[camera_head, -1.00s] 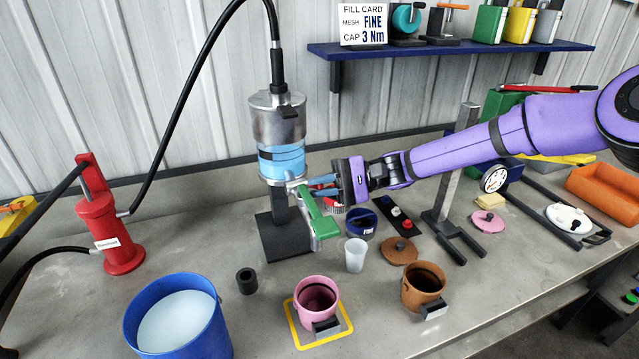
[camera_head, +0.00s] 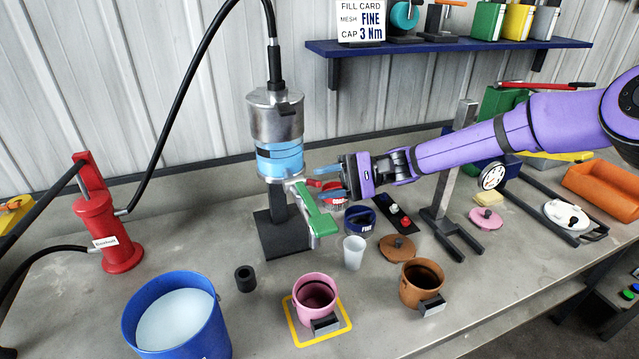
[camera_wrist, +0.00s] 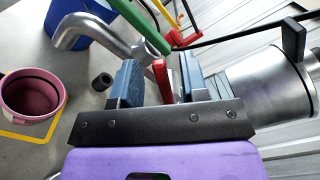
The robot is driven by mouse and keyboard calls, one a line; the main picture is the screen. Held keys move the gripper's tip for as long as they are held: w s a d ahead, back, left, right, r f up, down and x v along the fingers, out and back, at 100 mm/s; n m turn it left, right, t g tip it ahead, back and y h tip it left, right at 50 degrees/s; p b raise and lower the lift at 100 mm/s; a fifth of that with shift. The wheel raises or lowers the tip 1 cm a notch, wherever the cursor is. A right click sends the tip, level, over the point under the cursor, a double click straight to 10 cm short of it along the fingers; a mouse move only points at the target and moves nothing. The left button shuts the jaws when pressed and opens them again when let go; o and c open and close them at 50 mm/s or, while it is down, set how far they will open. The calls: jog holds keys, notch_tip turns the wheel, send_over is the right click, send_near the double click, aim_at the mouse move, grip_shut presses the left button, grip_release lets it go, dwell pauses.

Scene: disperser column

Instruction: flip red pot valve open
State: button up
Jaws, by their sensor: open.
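The metal and blue column (camera_head: 276,125) stands on a dark stand at the back centre. A long green lever (camera_head: 316,210) slants down and to the right from its lower end. A short red lever (camera_head: 316,183) shows beside the green one, at my gripper's fingertips. In the wrist view the red lever (camera_wrist: 161,76) lies between my two blue fingers, with the green lever (camera_wrist: 141,27) beyond. My gripper (camera_head: 324,182) is open, its fingers on either side of the red lever; contact cannot be told. The column's bent metal spout (camera_wrist: 85,30) shows at upper left there.
A pink pot (camera_head: 315,298) sits in a yellow square below the spout. A clear cup (camera_head: 354,252), a brown pot (camera_head: 423,284), a blue bucket (camera_head: 178,314) and a red pump (camera_head: 107,232) stand around. A grey upright (camera_head: 450,165) stands below my arm.

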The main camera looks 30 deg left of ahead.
jog(key=v, duration=0.9)
jog(key=shift+c, duration=0.4)
